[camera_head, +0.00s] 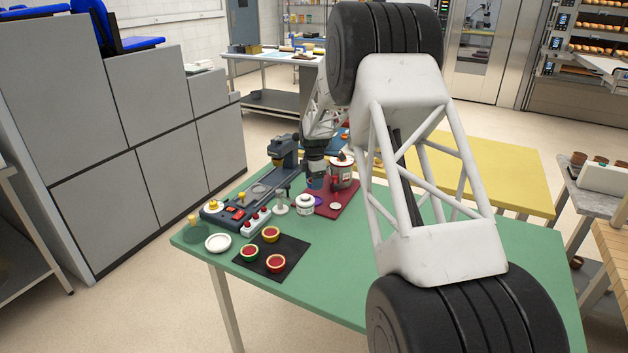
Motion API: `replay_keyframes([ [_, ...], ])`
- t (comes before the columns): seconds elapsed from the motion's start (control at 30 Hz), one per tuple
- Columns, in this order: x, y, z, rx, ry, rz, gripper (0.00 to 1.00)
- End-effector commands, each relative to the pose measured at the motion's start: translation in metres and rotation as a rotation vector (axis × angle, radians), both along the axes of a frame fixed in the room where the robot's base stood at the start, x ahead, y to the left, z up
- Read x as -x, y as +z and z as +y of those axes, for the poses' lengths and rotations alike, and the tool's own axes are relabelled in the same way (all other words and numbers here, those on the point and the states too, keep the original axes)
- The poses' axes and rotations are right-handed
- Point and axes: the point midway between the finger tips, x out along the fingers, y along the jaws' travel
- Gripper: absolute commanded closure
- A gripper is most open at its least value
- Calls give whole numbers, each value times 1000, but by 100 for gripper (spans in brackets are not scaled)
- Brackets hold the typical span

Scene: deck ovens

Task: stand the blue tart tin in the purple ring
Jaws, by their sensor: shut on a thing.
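My gripper (314,175) is small in the head view, pointing down over the red mat near the middle of the green table. It is shut on the blue tart tin (315,184), which shows as a small blue patch under the jaws. The purple ring (318,200) shows only as a thin purple patch on the red mat, below the tin in the picture. The white jar in front hides part of it. The gap between tin and ring is too small to judge.
A white jar (301,205) stands close in front, and a larger red-and-white canister (342,172) stands just right of the gripper. A dark blue machine (285,155) is to the left. A black mat (272,258) with three filled tins lies nearer. My arm covers the table's right part.

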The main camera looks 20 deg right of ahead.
Motion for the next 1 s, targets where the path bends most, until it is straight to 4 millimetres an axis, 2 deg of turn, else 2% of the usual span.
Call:
replay_keyframes([
  [0.7,0,-47,0,0,0,0,65],
  [1.0,0,-55,0,0,0,0,65],
])
